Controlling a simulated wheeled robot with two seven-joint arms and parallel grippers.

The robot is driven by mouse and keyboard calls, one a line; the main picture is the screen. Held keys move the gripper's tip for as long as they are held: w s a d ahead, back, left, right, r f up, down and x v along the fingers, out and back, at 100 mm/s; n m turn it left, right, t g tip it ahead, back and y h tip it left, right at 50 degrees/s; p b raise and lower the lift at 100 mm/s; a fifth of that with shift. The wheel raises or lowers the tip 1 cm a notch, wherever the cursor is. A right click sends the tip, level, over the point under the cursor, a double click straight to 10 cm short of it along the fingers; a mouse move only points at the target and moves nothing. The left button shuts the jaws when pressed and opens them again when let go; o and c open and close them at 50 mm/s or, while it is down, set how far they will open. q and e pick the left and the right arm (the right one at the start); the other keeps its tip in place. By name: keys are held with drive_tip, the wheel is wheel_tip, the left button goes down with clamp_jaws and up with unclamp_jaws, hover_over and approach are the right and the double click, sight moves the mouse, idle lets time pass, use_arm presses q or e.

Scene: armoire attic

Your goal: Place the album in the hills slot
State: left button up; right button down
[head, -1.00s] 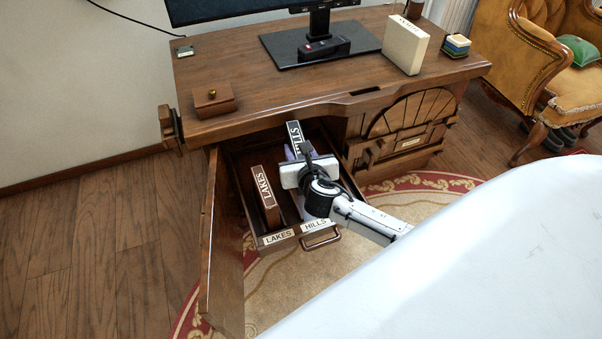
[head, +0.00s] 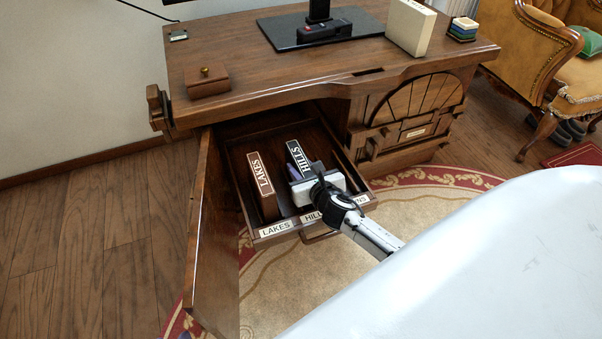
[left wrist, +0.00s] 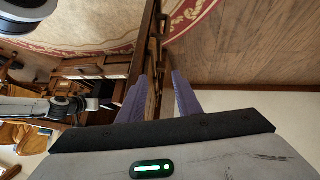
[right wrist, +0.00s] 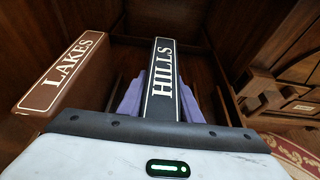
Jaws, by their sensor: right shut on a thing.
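The dark album with the HILLS spine (head: 298,157) is upright, over or in the middle section of the open drawer, behind the HILLS label (head: 312,218). In the right wrist view its spine (right wrist: 162,80) runs between the purple fingers. My right gripper (head: 296,174) is shut on it near its front end. Its lower part is hidden, so I cannot tell whether it touches the drawer floor. My left gripper (left wrist: 160,100) is open and empty, with a gap between its fingers, away from the album.
The brown LAKES album (head: 262,185) stands in the left section, behind the LAKES label (head: 274,229). A third label at right is partly covered by my gripper. The open cabinet door (head: 210,240) stands left of the drawer. The desk top (head: 270,75) overhangs the drawer's back.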

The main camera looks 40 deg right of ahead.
use_arm(q)
drive_tip(key=shift+d+r, duration=0.1)
use_arm(e)
drive_tip(key=shift+w, duration=0.1)
drive_tip(key=shift+f, duration=0.1)
drive_tip(key=shift+f, duration=0.15)
use_arm(q)
drive_tip(key=shift+w+r, duration=0.1)
drive_tip(key=shift+r, duration=0.05)
use_arm(e)
drive_tip(key=c, duration=1.3)
unclamp_jaws()
drive_tip(key=shift+r, duration=0.25)
drive_tip(key=p+v, duration=0.2)
drive_tip(key=v, duration=0.2)
drive_tip(key=shift+s, duration=0.3)
use_arm(q)
drive_tip(key=shift+s+a+r+n+t+y+p, duration=0.2)
drive_tip(key=shift+a+n+t+y+p, duration=0.05)
drive_tip(key=shift+a+p, duration=0.35)
drive_tip(key=shift+s+a+r+n+t+y+p, duration=0.15)
drive_tip(key=shift+s+a+n+t+y+p, duration=0.1)
drive_tip(key=shift+a+p, duration=0.35)
use_arm(e)
approach(307, 174)
drive_tip(key=shift+w+d+f, duration=0.3)
drive_tip(key=shift+w+f, duration=0.4)
drive_tip(key=shift+w, duration=0.1)
drive_tip(key=shift+w+d+f, duration=0.3)
drive_tip(key=shift+w+f, duration=0.45)
